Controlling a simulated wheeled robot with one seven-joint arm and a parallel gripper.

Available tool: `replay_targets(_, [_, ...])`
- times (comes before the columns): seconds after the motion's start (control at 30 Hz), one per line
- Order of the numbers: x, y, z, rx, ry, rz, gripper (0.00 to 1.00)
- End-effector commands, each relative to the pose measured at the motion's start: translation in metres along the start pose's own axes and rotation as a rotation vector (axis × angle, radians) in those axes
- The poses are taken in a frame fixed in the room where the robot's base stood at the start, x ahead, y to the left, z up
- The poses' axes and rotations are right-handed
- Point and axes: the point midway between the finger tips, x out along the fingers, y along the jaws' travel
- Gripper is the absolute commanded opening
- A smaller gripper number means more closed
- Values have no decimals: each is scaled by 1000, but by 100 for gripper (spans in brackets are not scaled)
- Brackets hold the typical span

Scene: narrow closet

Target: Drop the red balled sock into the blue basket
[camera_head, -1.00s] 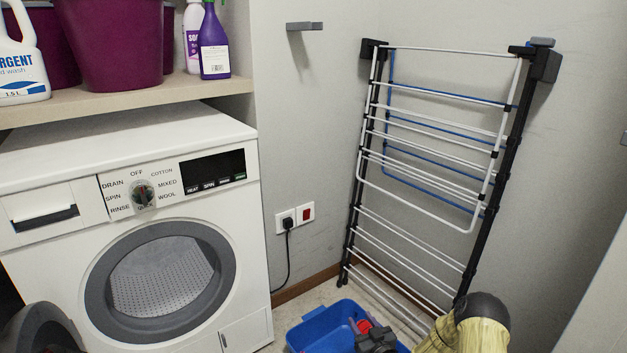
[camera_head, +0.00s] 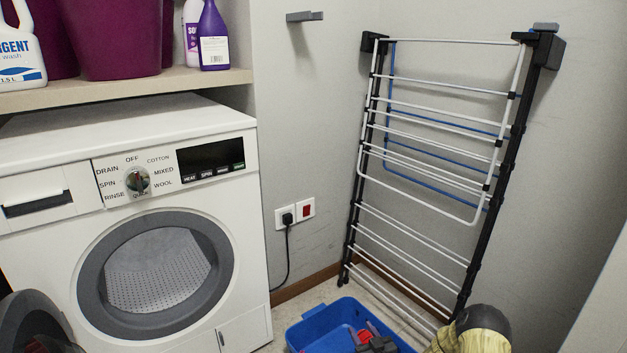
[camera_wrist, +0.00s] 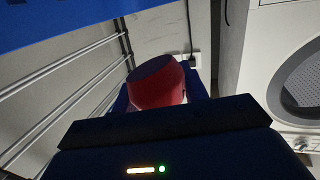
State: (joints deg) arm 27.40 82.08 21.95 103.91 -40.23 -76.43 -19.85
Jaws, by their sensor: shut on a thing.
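The blue basket (camera_head: 318,326) stands on the floor at the bottom centre of the head view, cut off by the lower edge. The red balled sock (camera_head: 363,335) shows over the basket's opening, between the fingers of my gripper (camera_head: 369,338). My gripper is shut on the sock. In the wrist view the sock (camera_wrist: 160,84) sits in front of the dark gripper body, with a dark shaded face. A blue surface, likely the basket (camera_wrist: 60,20), crosses the top left there. I cannot tell whether the sock touches the basket.
A white washing machine (camera_head: 225,136) stands left of the basket. A drying rack (camera_head: 416,194) leans on the wall behind and right of it. A shelf (camera_head: 130,88) with purple tubs and bottles is above the machine. A wall socket (camera_head: 296,213) has a cable hanging down.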

Motion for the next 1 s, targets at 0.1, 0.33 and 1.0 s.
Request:
replay_targets(0.1, [0,0,1,0,1,0,22])
replay_targets(0.33, [0,0,1,0,1,0,54])
replay_targets(1.0, [-29,0,-3,2,-3,0,69])
